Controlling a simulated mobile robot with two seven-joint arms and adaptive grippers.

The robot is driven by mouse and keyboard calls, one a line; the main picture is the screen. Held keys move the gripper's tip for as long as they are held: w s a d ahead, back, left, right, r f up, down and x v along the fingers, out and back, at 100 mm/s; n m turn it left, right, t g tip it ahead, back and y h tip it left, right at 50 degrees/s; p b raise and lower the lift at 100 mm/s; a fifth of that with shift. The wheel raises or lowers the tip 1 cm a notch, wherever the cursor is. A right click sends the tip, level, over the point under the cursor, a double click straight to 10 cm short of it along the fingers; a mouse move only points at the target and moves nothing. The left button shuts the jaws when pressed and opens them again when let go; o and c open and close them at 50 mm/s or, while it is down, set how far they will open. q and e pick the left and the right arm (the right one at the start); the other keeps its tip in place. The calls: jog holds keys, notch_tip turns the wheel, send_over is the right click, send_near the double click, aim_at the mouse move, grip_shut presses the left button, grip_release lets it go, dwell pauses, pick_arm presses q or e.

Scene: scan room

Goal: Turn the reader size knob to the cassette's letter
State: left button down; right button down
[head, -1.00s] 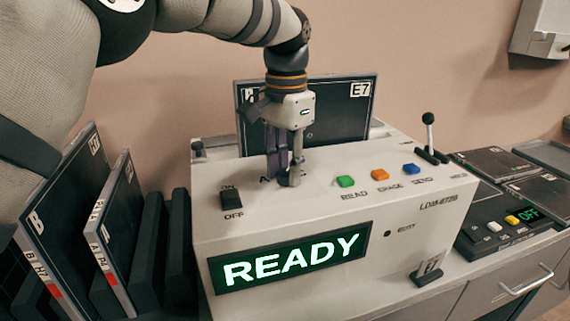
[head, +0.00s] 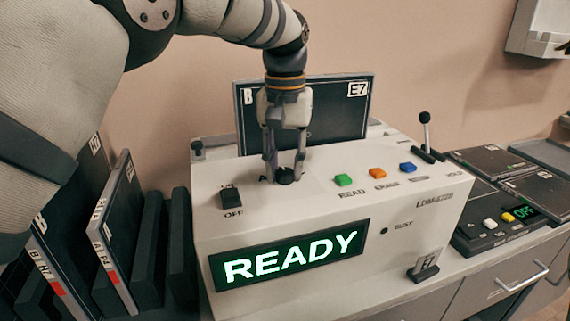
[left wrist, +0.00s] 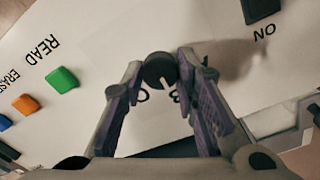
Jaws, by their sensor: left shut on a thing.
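The reader (head: 330,200) is a large pale box with a lit green READY display (head: 290,257). The dark round size knob (head: 286,175) is on its top, and also shows in the left wrist view (left wrist: 159,68). My left gripper (head: 285,172) points down, its fingers shut on either side of the knob. In the wrist view the knob's white mark points down and slightly right, between two partly hidden letters; the right one looks like B. A dark cassette (head: 325,115) stands upright at the reader's back, marked B and E7. My right gripper is not in view.
An ON/OFF switch (head: 230,197) is left of the knob. Green (head: 343,180), orange (head: 377,173) and blue (head: 408,167) buttons and a lever (head: 426,135) are to the right. More cassettes (head: 118,235) stand at the left. A dark box with an OFF display (head: 500,225) is at the right.

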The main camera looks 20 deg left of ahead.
aim_at(285, 171)
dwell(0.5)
pick_arm(q)
jog(key=c, duration=1.2)
grip_release()
jog(key=shift+c, duration=0.2)
notch_tip(285, 171, up, 8)
jog(key=shift+f, duration=0.25)
